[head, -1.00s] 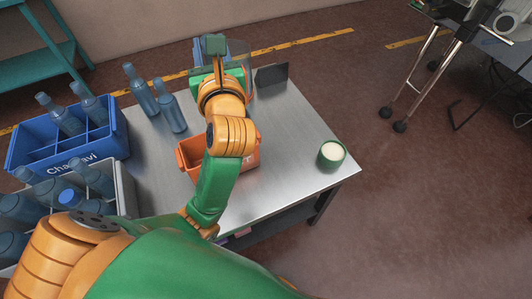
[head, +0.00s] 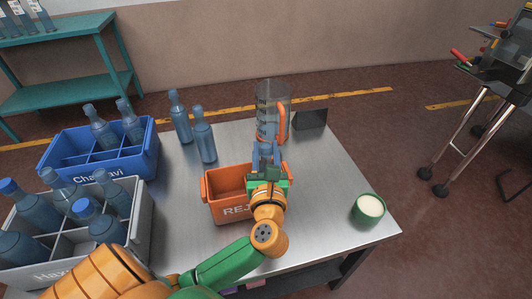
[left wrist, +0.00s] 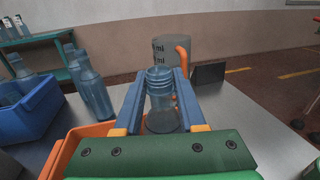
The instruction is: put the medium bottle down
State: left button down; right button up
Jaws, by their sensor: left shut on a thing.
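My left gripper (head: 266,158) is above the table at the right end of the orange bin, in front of the clear jug. In the left wrist view its blue fingers (left wrist: 158,82) are shut on a small translucent blue bottle (left wrist: 161,108), which stands upright between them with its ribbed neck up. In the head view the gripper mostly hides this bottle. I cannot tell whether its base touches the table. My right gripper is in neither view.
The orange bin (head: 228,210) stands left of the gripper and the measuring jug (head: 272,98) behind it. Two blue bottles (head: 204,139) stand at the back left. Blue (head: 90,170) and grey (head: 142,228) crates hold bottles. A green cup (head: 369,208) stands right. The table's right middle is clear.

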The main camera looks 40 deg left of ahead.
pick_arm(q)
jog(key=c, duration=0.5)
grip_release()
jog(key=shift+r, duration=0.15)
jog(key=b+v, duration=0.2)
jog(key=v, duration=1)
